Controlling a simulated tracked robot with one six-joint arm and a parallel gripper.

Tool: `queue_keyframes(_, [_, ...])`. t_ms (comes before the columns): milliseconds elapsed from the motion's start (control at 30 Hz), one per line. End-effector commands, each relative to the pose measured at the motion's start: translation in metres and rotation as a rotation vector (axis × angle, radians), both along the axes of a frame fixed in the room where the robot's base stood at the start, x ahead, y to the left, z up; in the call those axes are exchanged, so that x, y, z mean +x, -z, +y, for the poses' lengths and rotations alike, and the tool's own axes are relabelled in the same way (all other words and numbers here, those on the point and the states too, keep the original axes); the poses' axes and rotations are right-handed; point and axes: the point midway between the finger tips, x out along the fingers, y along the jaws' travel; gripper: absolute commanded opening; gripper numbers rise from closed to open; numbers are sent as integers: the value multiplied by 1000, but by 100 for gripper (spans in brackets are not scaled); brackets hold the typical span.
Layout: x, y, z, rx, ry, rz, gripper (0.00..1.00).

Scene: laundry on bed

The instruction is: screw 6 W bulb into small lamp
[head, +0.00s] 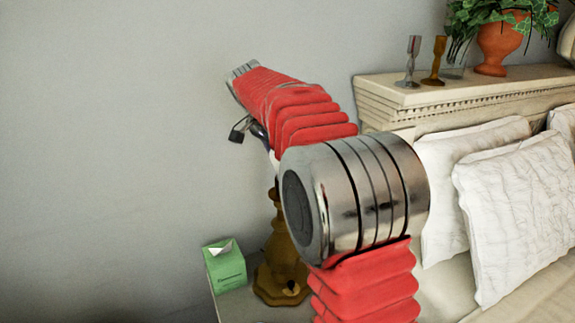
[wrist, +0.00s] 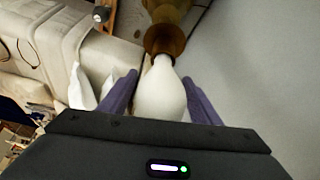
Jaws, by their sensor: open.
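The small lamp is a brown-gold turned stand (head: 280,255) on the bedside table in the head view, partly behind my arm. In the wrist view its amber-brown top (wrist: 165,38) is at the upper middle. A white bulb (wrist: 160,100) has its narrow end at the lamp's socket; how deep it sits I cannot tell. My gripper (wrist: 160,76) is open, with its two purple fingers on either side of the bulb. A gap shows on the left; contact on the right is unclear. Wattage is not readable. In the head view my arm mostly hides the gripper and bulb.
A green tissue box (head: 226,268) stands left of the lamp on the bedside table (head: 232,306). The bed with white pillows (head: 515,200) is at the right. A headboard shelf (head: 465,90) carries candlesticks and a potted plant (head: 497,45). Bare wall (head: 120,150) fills the left.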

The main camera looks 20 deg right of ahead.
Motion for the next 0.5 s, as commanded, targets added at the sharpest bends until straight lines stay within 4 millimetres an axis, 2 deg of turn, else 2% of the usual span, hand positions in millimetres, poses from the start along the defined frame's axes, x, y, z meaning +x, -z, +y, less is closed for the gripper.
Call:
queue_keyframes(267, [0,-1,0,1,-40,-1,57])
queue_keyframes(500, [3,-1,1,0,-218,-1,57])
